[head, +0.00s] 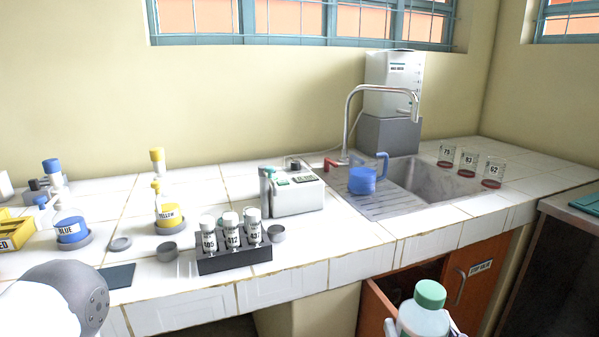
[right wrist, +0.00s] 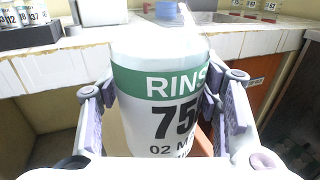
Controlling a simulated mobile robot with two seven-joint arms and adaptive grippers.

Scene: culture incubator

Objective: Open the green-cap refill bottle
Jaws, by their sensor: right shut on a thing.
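The green-cap refill bottle (head: 424,320) is at the bottom right of the head view, in front of the counter's edge. Its green cap (head: 431,294) sits on its top. In the right wrist view the white bottle (right wrist: 160,55) fills the middle and has a green band reading "RINS" and a large "75". My right gripper (right wrist: 167,115) is shut on the bottle's body, one finger on each side. The bottle looks about upright. Its lower part is hidden. Only a grey and white part of my left arm shows at the lower left of the head view.
A rack (head: 235,261) of labelled vials stands near the counter's front edge. A blue jug (head: 362,180) stands beside the sink (head: 430,182). Blue and yellow containers stand at left.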

